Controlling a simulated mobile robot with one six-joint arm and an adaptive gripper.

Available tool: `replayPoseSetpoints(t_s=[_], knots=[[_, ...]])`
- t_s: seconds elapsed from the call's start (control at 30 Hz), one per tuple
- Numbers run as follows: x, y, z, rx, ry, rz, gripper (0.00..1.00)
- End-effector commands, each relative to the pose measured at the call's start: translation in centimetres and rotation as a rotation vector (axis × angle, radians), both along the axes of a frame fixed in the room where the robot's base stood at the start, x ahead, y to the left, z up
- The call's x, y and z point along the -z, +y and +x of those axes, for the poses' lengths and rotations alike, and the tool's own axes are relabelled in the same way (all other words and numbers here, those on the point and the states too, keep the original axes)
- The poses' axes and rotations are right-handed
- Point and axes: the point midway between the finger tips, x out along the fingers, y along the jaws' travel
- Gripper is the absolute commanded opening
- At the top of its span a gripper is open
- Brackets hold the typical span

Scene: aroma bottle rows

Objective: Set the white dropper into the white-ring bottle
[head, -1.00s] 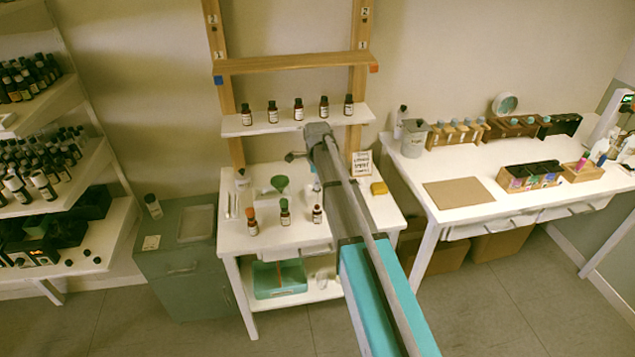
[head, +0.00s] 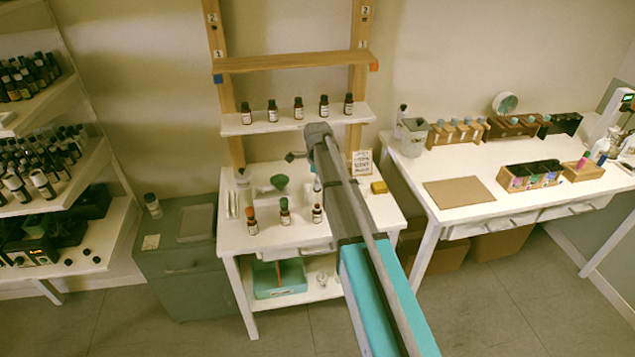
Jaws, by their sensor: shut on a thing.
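Three brown bottles stand in a row at the front of the white table. The left one (head: 252,226) has an orange top and the middle one (head: 285,218) a green top. The right one (head: 317,216) shows a pale top and a light label; I take it as the white-ring bottle. My gripper (head: 317,191) is mostly hidden behind my arm, just above that right bottle. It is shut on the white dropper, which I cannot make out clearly. Whether the dropper is inside the bottle neck or only above it, I cannot tell.
Several small bottles line the white shelf (head: 235,128) above. A sign (head: 362,163) and a yellow block (head: 379,187) are at the table's right. A side table (head: 425,164) with racks stands further right.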

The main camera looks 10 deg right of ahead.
Motion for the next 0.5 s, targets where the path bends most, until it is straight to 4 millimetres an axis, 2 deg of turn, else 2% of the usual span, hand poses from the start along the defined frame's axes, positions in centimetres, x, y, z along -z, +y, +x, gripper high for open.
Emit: replayPoseSetpoints(t_s=[0.5], knots=[[1.3, 0.0, 0.0, 0.0, 0.0, 0.0, 0.31]])
